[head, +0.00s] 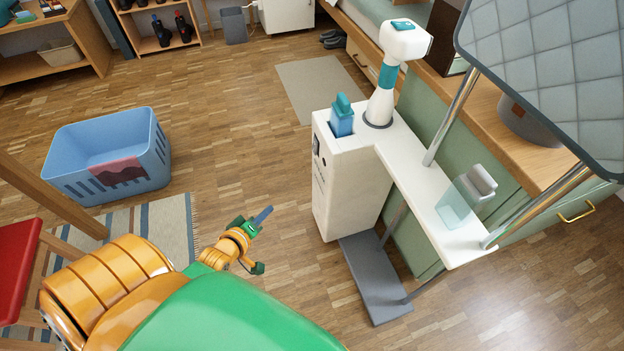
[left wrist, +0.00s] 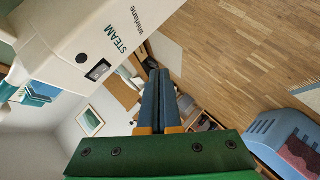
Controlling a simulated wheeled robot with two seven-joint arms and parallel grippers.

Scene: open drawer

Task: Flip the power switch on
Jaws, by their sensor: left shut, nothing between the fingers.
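The white steam unit (head: 345,190) stands upright on a grey base, with the lettering STEAM on its body in the left wrist view (left wrist: 70,35). Its dark power switch (head: 316,144) is on the face toward my left arm. The switch also shows in the left wrist view (left wrist: 97,71), but I cannot tell its position. My left gripper (head: 264,215) is shut and empty, to the left of the unit and apart from it. Its blue fingers show pressed together in the left wrist view (left wrist: 159,80). My right gripper is not in view.
A blue laundry basket (head: 110,150) stands on the wooden floor at left. A white shelf (head: 450,235) with a clear container (head: 462,205) and a quilted ironing board (head: 550,60) extend right of the unit. Floor between basket and unit is clear.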

